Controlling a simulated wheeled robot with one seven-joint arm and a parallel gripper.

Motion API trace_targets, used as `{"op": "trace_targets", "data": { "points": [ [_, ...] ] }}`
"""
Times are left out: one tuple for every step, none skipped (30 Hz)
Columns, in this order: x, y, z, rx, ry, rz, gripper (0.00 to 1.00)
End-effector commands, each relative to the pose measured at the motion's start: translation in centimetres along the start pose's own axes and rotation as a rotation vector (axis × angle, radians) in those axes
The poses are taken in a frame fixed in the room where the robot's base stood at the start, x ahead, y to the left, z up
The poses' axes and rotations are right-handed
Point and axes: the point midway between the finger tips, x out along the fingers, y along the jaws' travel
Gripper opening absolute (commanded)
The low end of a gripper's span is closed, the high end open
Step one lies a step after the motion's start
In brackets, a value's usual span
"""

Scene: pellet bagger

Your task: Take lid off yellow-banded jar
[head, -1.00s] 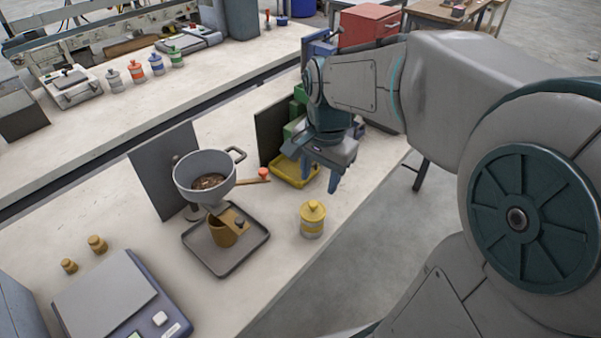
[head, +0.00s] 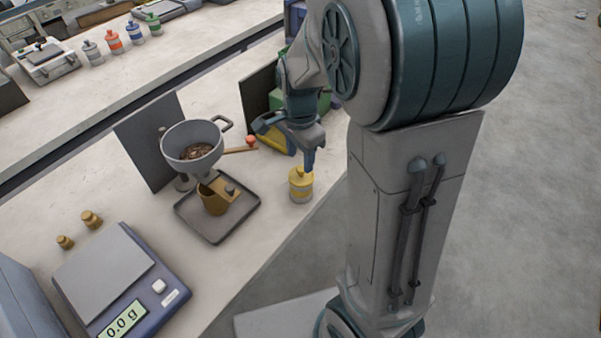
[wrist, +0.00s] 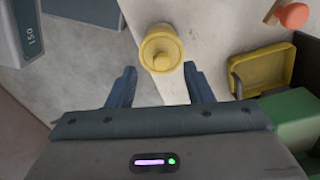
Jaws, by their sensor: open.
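The yellow-banded jar (head: 301,186) stands upright on the bench near its front edge, with its yellow knobbed lid (head: 300,174) on. In the wrist view the lid (wrist: 161,50) is seen from above, with its round knob in the middle. My gripper (head: 287,150) is above and just behind the jar in the head view. In the wrist view my gripper (wrist: 159,78) is open and empty, its two blue fingers pointing toward the jar, which lies just past the fingertips and roughly between them. The jar's body is mostly hidden under the lid there.
A grey funnel pan (head: 192,146) stands over a dark tray (head: 236,225) holding a brown cup, left of the jar. A red-ended wooden handle (head: 250,142) and a yellow bin (wrist: 262,70) are close by. A scale (head: 120,280) is at front left.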

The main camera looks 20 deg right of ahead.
Motion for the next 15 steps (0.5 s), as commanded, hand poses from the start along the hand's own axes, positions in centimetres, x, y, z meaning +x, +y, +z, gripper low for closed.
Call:
{"op": "trace_targets", "data": {
  "points": [
    [0.6,0.1,-0.1,0.001,0.0,0.004,0.47],
    [1.0,0.1,-0.2,0.002,0.0,0.006,0.47],
    [1.6,0.1,-0.3,0.003,-0.001,0.006,0.47],
    [2.0,0.1,-0.4,0.003,-0.001,0.006,0.47],
    [2.4,0.1,-0.5,0.002,0.0,0.005,0.47],
    [3.0,0.1,-0.5,0.002,0.0,0.006,0.47],
    [3.5,0.0,-0.5,0.002,0.0,0.004,0.47],
    [3.8,0.1,-0.4,0.002,-0.001,0.005,0.47],
    [4.2,0.0,-0.4,0.001,-0.001,0.004,0.47],
    [4.4,0.0,-0.4,0.001,0.0,0.003,0.47],
    [4.5,0.0,-0.4,0.001,0.0,0.003,0.47],
    [4.6,0.0,-0.4,0.001,0.0,0.002,0.47],
    [4.7,0.0,-0.5,0.001,0.0,0.001,0.47],
    [4.7,0.0,-0.5,0.001,0.0,0.001,0.47],
    [4.7,0.0,-0.5,0.001,0.0,0.0,0.47]
  ]
}}
